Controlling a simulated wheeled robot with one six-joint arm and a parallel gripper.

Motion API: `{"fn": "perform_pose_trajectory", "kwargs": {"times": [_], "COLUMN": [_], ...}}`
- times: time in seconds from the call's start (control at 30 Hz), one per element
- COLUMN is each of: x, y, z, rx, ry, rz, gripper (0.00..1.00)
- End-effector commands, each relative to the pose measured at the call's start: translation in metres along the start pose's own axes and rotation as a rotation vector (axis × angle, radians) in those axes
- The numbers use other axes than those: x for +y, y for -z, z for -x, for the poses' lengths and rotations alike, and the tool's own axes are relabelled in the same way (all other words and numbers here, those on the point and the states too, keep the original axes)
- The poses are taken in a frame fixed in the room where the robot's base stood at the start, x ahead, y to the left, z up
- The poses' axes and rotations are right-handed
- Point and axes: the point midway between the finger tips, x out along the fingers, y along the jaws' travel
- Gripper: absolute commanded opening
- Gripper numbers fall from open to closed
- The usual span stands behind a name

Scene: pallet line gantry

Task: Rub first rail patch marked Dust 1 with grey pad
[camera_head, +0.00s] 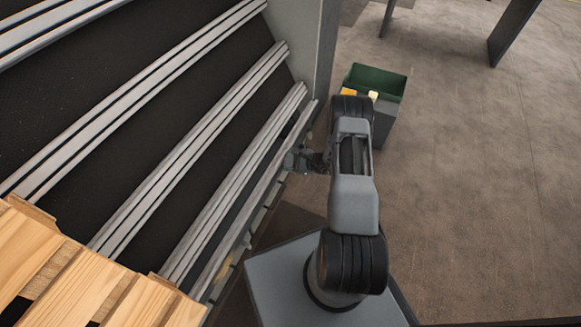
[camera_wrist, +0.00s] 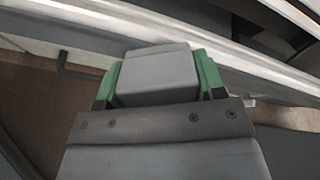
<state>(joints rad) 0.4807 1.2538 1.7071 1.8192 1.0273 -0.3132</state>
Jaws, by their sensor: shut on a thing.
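My gripper (camera_wrist: 158,82) is shut on the grey pad (camera_wrist: 152,66), a block held between two green fingers in the wrist view. The pad's front end is close to a pale metal rail (camera_wrist: 210,35); I cannot tell whether they touch. In the head view my gripper (camera_head: 303,162) is at the right edge of the rail line, beside the outer rail (camera_head: 262,185). The pad is not clear there. No patch or label reading Dust 1 can be made out; it may be hidden behind the pad or too small.
Parallel metal rails (camera_head: 190,150) run diagonally over a black bed. A wooden pallet (camera_head: 75,285) lies across them at lower left. A grey post (camera_head: 300,45) stands at the far end. A green bin (camera_head: 392,82) stands behind my arm. The floor at right is clear.

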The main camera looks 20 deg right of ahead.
Motion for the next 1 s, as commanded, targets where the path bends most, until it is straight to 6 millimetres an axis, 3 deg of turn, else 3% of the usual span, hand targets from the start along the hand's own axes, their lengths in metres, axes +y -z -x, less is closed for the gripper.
{"fn": "perform_pose_trajectory", "kwargs": {"times": [0.17, 0.23, 0.27, 0.57, 1.0], "x": [-0.010, -0.011, -0.011, -0.011, -0.011], "y": [0.003, 0.003, 0.003, 0.002, 0.003], "z": [-0.004, -0.003, -0.003, -0.001, 0.045], "rx": [-0.002, -0.002, -0.002, -0.002, 0.000], "ry": [0.005, 0.005, 0.005, 0.006, 0.006], "rz": [0.009, 0.008, 0.008, 0.007, 0.001], "gripper": [0.32, 0.32, 0.26, 0.27, 0.27]}}
